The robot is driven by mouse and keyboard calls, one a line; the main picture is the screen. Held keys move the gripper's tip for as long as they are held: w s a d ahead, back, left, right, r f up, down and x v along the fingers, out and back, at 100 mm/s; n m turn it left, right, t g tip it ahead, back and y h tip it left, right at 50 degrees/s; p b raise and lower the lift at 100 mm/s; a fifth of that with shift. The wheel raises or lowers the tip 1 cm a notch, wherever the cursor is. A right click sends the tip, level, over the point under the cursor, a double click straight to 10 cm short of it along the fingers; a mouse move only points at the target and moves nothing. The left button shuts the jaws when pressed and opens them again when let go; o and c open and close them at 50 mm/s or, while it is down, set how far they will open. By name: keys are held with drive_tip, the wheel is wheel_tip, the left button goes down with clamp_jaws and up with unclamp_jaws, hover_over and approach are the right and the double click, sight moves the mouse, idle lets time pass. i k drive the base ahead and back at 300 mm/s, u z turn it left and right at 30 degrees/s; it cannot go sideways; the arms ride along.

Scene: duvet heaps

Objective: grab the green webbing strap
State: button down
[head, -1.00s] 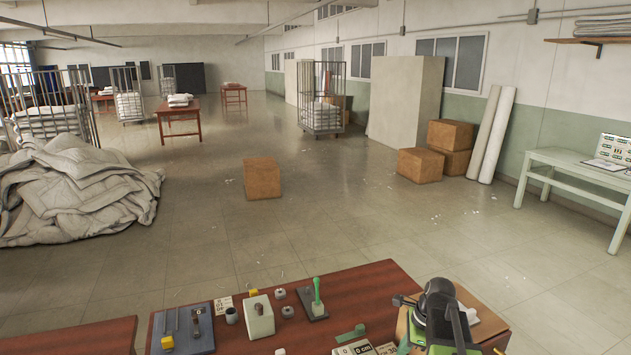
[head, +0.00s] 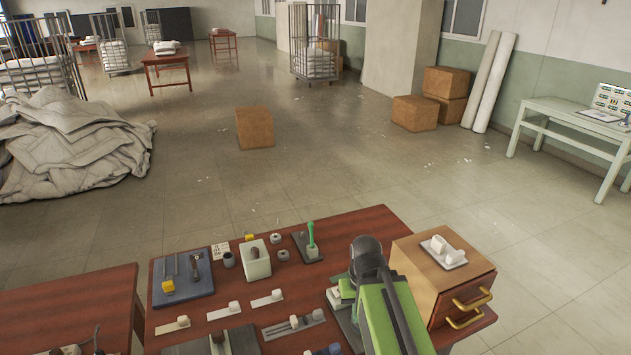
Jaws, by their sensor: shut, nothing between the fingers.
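A small green piece, seemingly the green webbing strap (head: 347,288), lies on the red-brown table (head: 385,222) just left of my green and black arm. My arm covers part of it, so its full shape and ends are hidden. A pale block or card and a dark grey base show beside and below it. My arm rises from the bottom edge of the head view, and its dark rounded joint stands just right of the green piece. My gripper's fingers do not show; the arm hides them.
A wooden drawer box (head: 445,270) with brass handles stands close on the right of my arm. A green-handled tool (head: 311,240), a pale block (head: 256,260), a blue-grey tray (head: 185,279) and sliders (head: 266,299) occupy the table. A duvet heap (head: 75,150) lies left on the floor.

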sight(334, 279)
drive_tip(key=u, duration=1.05)
drive_tip(key=k, duration=0.15)
drive_tip(key=u, duration=2.9)
drive_tip(key=k, duration=1.65)
drive_tip(key=z, duration=2.35)
drive_tip(key=i, duration=0.3)
drive_tip(key=u, duration=0.45)
